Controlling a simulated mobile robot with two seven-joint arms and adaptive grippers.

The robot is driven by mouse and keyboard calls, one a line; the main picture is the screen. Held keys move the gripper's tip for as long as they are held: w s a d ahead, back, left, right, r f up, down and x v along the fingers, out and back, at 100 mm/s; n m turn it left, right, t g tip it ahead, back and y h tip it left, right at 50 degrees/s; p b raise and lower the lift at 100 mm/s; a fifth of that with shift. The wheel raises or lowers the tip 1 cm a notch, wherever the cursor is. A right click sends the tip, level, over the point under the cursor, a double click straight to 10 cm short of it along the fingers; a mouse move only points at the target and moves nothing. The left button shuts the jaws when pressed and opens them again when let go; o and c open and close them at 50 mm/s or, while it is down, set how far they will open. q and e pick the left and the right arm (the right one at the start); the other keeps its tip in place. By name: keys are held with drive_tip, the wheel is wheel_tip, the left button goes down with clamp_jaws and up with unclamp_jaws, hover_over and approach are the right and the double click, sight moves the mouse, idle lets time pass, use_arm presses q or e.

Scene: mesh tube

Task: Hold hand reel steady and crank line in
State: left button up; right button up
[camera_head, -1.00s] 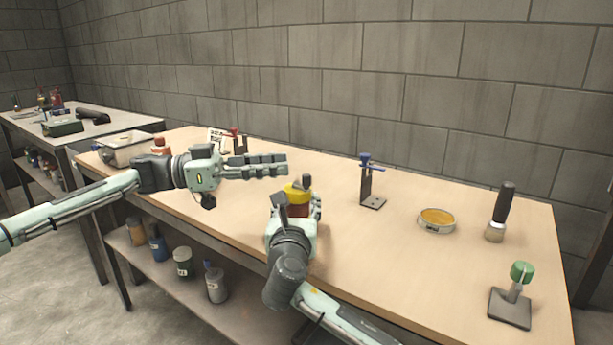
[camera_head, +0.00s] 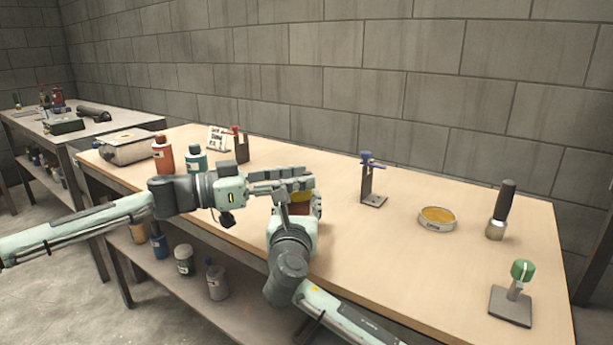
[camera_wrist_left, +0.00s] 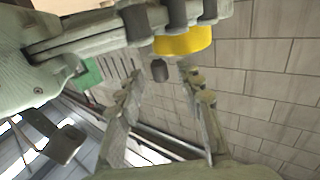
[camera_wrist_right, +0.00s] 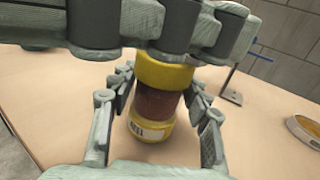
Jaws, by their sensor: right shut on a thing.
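The hand reel has a yellow top flange (camera_head: 301,196) and a red-brown drum. In the right wrist view the reel (camera_wrist_right: 155,106) stands upright on the table, with a labelled yellow lower flange. My right gripper (camera_head: 298,208) is shut on its drum, a finger on each side. My left gripper (camera_head: 306,179) reaches in from the left just above the reel, its fingers level. In the left wrist view its fingers (camera_wrist_left: 160,85) are apart, and the dark crank knob (camera_wrist_left: 159,70) shows between them, apparently untouched. In the head view the left fingers hide the knob.
A blue-topped clamp stand (camera_head: 370,185), a yellow-filled round tin (camera_head: 437,218), a black-handled brush (camera_head: 500,212) and a green-knobbed tool (camera_head: 513,300) stand to the right. Bottles (camera_head: 163,155) and a red-topped holder (camera_head: 240,148) are at the back left. The table between reel and stand is clear.

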use_arm(q)
drive_tip(key=shift+x, duration=1.15)
clamp_jaws()
